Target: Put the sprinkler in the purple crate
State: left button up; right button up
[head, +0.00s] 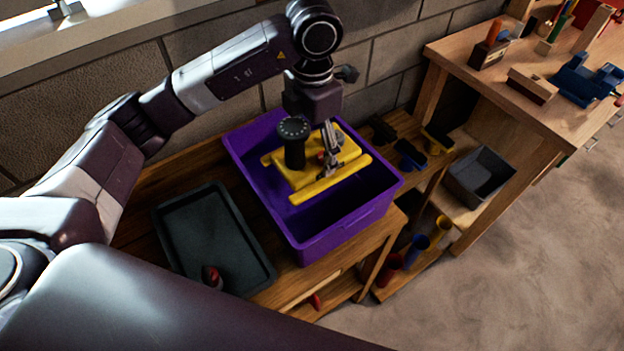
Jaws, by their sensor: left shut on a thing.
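The sprinkler (310,178) is yellow with a black upright cylinder on it. It shows in the head view inside the outline of the purple crate (312,249), which stands on a wooden bench by the wall. My left gripper (330,160) points down over the crate and is shut on the sprinkler. The sprinkler looks roughly level; I cannot tell whether it touches the crate floor. Part of the sprinkler is hidden behind the gripper. My right gripper is not in view.
A dark tray (257,254) with a small red and dark object (212,277) lies left of the crate. A grey bin (480,177) and several small coloured containers stand on low shelves to the right. A wooden workbench (490,85) holds tools. The floor at lower right is clear.

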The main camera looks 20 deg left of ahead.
pick_arm(q)
jog(key=f, duration=0.3)
jog(key=f+p, duration=0.1)
jog(key=shift+w+a+f, duration=0.25)
jog(key=shift+f, duration=0.15)
notch_tip(320, 180, down, 5)
jog(key=shift+w+d+r+p, duration=0.1)
jog(key=shift+w+r+p, duration=0.1)
jog(key=shift+p, duration=0.25)
notch_tip(320, 180, down, 4)
jog(key=shift+f+p, duration=0.1)
jog(key=shift+p, duration=0.4)
jog(key=shift+f, duration=0.15)
jog(key=o, duration=1.5)
jog(key=shift+c, duration=0.2)
jog(key=shift+s, duration=0.1)
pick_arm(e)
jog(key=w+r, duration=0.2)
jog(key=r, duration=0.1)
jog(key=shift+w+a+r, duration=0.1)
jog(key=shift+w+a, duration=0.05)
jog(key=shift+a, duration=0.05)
